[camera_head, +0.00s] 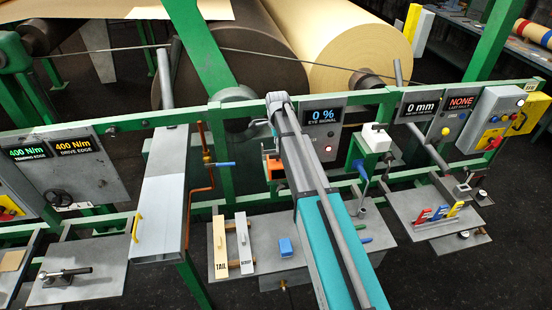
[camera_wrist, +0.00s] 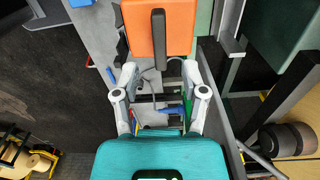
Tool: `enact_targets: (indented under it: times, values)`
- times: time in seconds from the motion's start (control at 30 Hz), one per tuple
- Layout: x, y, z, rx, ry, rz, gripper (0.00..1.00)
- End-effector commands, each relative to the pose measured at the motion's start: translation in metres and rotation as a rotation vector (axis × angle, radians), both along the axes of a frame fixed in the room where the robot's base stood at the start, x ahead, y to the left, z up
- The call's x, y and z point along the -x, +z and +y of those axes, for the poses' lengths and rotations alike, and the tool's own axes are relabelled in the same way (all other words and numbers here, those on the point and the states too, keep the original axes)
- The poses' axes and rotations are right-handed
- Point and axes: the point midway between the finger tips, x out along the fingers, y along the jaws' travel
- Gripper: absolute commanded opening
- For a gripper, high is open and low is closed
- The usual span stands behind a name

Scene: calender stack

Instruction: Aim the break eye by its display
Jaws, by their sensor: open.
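The eye display (camera_head: 324,115) reads "0 %" over "EYE SIGNAL" in the head view. An orange housing, likely the break eye (camera_head: 272,166), shows just left of my arm, which partly hides it. In the wrist view an orange block with a dark upright handle (camera_wrist: 158,45) fills the top middle; I take it for the same housing. My gripper (camera_wrist: 160,72) is open, its two fingers spread on either side below the block's lower edge. Nothing is seen held. Whether the fingers touch the block cannot be told.
A green rail (camera_head: 230,110) runs across the frame. A grey shelf (camera_head: 375,232) below carries a blue block (camera_head: 286,247) and hand tools. A white-topped green box (camera_head: 376,140) stands right of my arm. A copper pipe (camera_head: 206,165) stands to the left. Large rolls turn up behind.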

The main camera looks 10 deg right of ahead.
Motion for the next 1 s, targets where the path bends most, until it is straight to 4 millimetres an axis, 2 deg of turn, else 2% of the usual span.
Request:
enact_targets:
  times: [0.03,0.5,1.0]
  values:
    - [0.000,-0.008,0.000,0.000,0.000,0.000,0.56]
    - [0.000,-0.042,0.000,0.000,0.000,0.000,0.56]
    - [0.000,-0.051,0.000,0.000,0.000,0.000,0.56]
